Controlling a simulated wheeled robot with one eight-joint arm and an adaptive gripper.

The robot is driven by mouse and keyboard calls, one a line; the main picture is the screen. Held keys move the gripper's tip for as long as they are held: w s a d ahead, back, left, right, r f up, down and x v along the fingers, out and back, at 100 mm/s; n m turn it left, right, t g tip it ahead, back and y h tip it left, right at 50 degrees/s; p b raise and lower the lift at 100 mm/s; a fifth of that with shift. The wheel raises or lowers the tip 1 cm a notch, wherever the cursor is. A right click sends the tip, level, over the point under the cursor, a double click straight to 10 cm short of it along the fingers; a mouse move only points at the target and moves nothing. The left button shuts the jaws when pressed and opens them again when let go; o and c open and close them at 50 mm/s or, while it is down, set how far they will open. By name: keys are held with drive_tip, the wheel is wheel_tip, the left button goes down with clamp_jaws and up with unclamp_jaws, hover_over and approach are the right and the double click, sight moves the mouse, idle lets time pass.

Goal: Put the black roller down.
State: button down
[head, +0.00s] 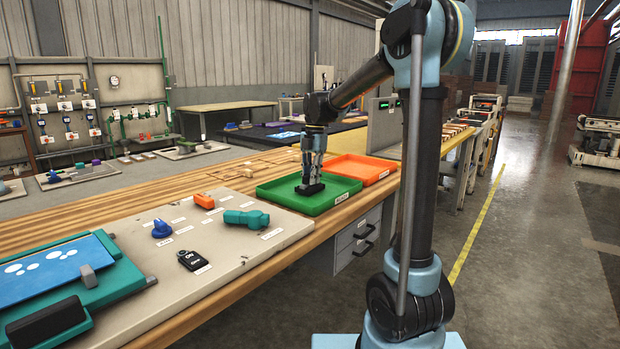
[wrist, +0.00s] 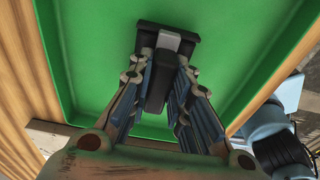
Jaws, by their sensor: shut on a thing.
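The black roller (head: 310,188) is at the lower end of my gripper (head: 312,176), inside the outline of the green tray (head: 268,190). In the wrist view my gripper (wrist: 166,62) points down with its fingers closed around the black roller (wrist: 150,33), which has a grey part between the fingertips. The bare green tray floor (wrist: 90,60) lies below it. The roller is at or very near the tray floor; I cannot tell whether it touches. The fingers hide part of the roller.
An orange tray (head: 358,169) stands just beyond the green one on the wooden bench (head: 130,195). A pale panel (head: 215,240) with a blue knob (head: 161,229), a teal part (head: 246,217) and an orange part (head: 204,201) lies nearer. A teal press (head: 70,285) is at the front left.

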drive_tip(key=shift+s+d+f, duration=0.1)
drive_tip(key=shift+f, duration=0.15)
drive_tip(key=shift+s+f, duration=0.1)
drive_tip(key=shift+s, duration=0.15)
drive_tip(key=c, duration=1.5)
unclamp_jaws()
drive_tip(key=shift+w+f, duration=0.35)
drive_tip(key=shift+w, duration=0.15)
drive_tip(key=shift+s+r, duration=0.15)
drive_tip(key=shift+r, duration=0.15)
drive_tip(key=shift+r, duration=0.3)
drive_tip(key=r, duration=0.8)
drive_tip(key=w+r, duration=0.1)
drive_tip(key=r, duration=0.3)
drive_tip(key=shift+d+r, duration=0.2)
drive_tip(key=shift+d, duration=0.2)
